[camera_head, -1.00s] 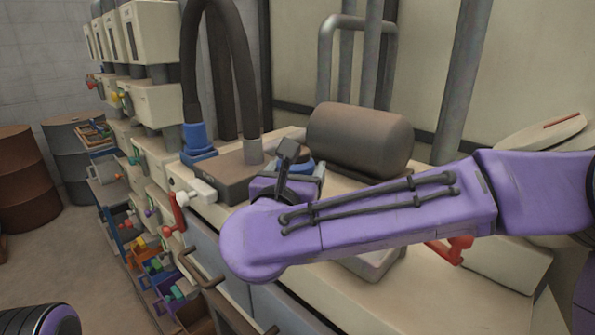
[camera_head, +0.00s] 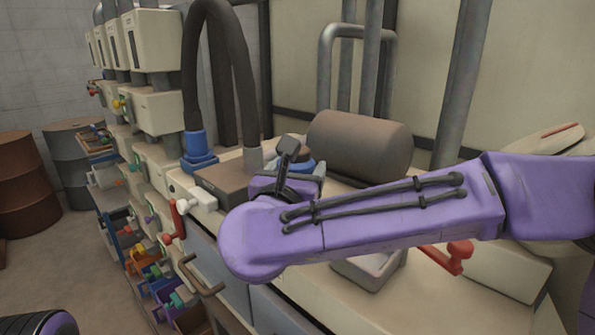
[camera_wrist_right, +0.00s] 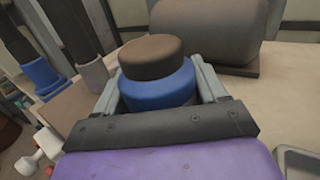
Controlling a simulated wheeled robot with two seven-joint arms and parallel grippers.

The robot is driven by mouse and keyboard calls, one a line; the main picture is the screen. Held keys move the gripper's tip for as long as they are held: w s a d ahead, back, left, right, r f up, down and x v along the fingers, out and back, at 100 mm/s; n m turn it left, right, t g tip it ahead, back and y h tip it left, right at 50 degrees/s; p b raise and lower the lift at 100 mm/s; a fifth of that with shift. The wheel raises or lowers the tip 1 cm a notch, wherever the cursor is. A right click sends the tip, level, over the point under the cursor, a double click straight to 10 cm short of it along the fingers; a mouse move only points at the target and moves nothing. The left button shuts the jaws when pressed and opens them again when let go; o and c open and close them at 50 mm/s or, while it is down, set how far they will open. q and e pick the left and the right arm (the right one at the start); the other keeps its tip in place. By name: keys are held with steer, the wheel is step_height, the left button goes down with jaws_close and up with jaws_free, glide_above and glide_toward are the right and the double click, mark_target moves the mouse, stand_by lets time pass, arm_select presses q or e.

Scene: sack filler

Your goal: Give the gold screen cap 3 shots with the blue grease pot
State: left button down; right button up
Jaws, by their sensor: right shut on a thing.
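My right gripper (camera_head: 300,168) is shut on the blue grease pot (camera_wrist_right: 158,84), a round blue body with a brown top. In the right wrist view the pot sits between the two grey fingers, upright. In the head view only a bit of its blue and brown shows behind my purple wrist, above the machine's cream top. I cannot make out the gold screen cap for certain. A small yellow knob (camera_head: 118,104) shows on a farther machine at the left. My left gripper is not in view.
A brown cylinder (camera_head: 360,145) lies behind the pot. A dark hose (camera_head: 240,80) with a blue collar (camera_head: 197,143) rises left of the gripper. A grey tray (camera_head: 368,268) sits below my forearm. Drums (camera_head: 20,185) stand far left.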

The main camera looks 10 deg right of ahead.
steer(key=shift+r+p, duration=1)
steer(key=shift+r, duration=1.6)
steer(key=shift+f, duration=0.1)
